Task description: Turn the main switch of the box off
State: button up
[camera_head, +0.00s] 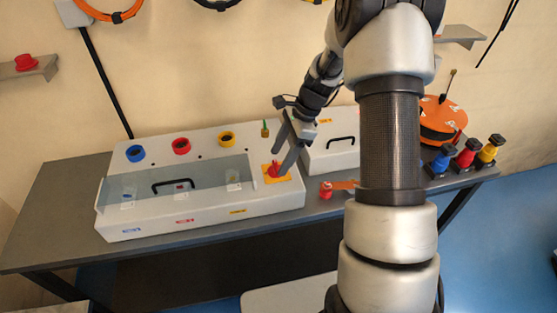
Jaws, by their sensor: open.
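The white box (215,207) stands on the grey table, with a clear window and a black handle on its front part. Its main switch (275,170) is a red knob on a yellow plate near the box's right end. My gripper (282,162) is open, and its two fingers point down over the red knob. The fingertips appear close to the knob, one on each side in this view. I cannot tell whether they touch it. The knob's exact turn angle is too small to read.
Blue, red and yellow rings (181,146) sit on the box's back part. A second white box (333,152) stands to the right. A small red part (326,190) lies in front of it. Blue, red and yellow plugs (466,154) stand at the table's right end.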

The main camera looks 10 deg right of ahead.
jog(key=shift+x, duration=1.1)
jog(key=c, duration=1.1)
jog(key=shift+o, duration=0.2)
